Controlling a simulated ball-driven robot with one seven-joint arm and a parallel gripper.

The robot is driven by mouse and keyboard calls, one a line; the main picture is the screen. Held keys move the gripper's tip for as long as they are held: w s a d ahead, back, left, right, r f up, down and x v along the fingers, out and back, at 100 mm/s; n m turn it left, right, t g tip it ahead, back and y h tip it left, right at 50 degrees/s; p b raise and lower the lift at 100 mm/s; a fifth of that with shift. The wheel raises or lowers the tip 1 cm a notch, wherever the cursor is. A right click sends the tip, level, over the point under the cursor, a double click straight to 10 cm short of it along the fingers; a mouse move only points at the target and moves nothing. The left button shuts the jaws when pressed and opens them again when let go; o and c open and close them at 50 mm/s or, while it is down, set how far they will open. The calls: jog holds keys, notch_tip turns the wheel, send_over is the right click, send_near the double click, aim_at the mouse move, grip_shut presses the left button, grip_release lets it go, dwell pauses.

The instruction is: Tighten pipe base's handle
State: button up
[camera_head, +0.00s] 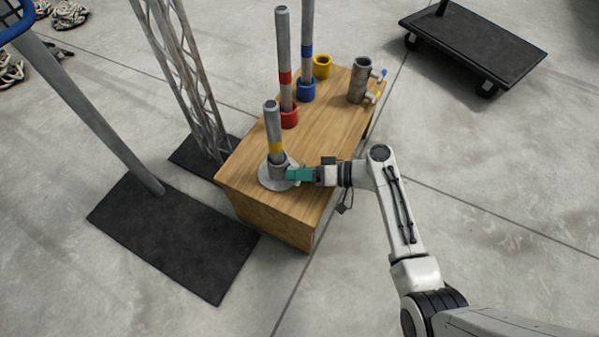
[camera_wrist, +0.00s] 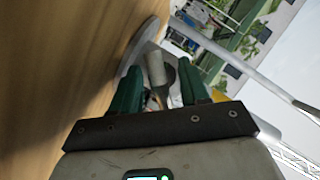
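The pipe base (camera_head: 269,184) is a round grey metal flange with a short collar, on the near end of a wooden box. A grey pipe (camera_head: 273,128) with a yellow band stands upright in it. My gripper (camera_head: 290,174), with green fingers, reaches in from the right, close against the collar. In the wrist view the flange (camera_wrist: 138,46) shows as a tilted disc. My gripper (camera_wrist: 160,72) has its fingers spread there, with a pale cylindrical part (camera_wrist: 155,68) showing between the tips. I cannot tell whether this is the handle or whether the fingers touch it.
The wooden box (camera_head: 335,118) also bears a red collar (camera_head: 289,117) and a blue collar (camera_head: 306,92) with pipes, a yellow ring (camera_head: 322,67) and a metal fitting (camera_head: 359,82). A truss stands left. A black cart (camera_head: 475,43) stands at upper right. Floor right of the box is clear.

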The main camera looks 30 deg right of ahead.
jog(key=o, duration=0.3)
